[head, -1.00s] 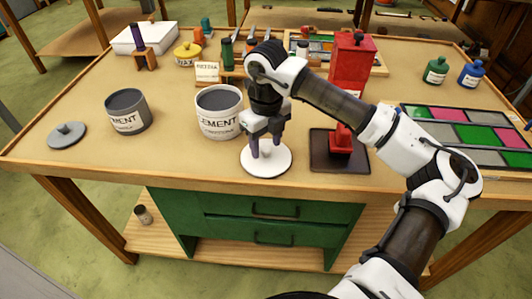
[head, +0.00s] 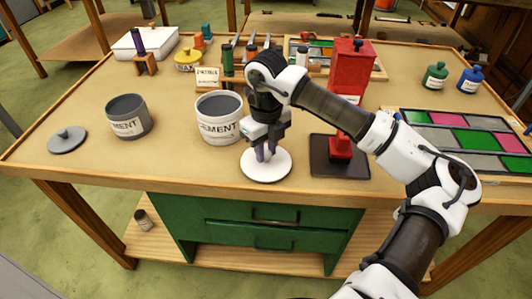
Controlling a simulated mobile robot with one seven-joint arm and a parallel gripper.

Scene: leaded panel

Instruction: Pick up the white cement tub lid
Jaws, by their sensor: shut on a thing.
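The white cement tub lid (head: 266,172) is a round white disc near the front edge of the table, just right of the white cement tub (head: 219,118). My gripper (head: 265,155) points down over the lid's middle, its fingers closed together there. The lid's knob is hidden between the fingers. The lid looks flat and level; I cannot tell whether it is clear of the table top. The white tub stands open and upright.
A grey cement tub (head: 127,116) and its grey lid (head: 67,140) stand to the left. A red press (head: 351,75) on a dark base (head: 325,160) is close on the right. A leaded panel (head: 470,135) lies farther right. The table's front strip (head: 180,170) is bare.

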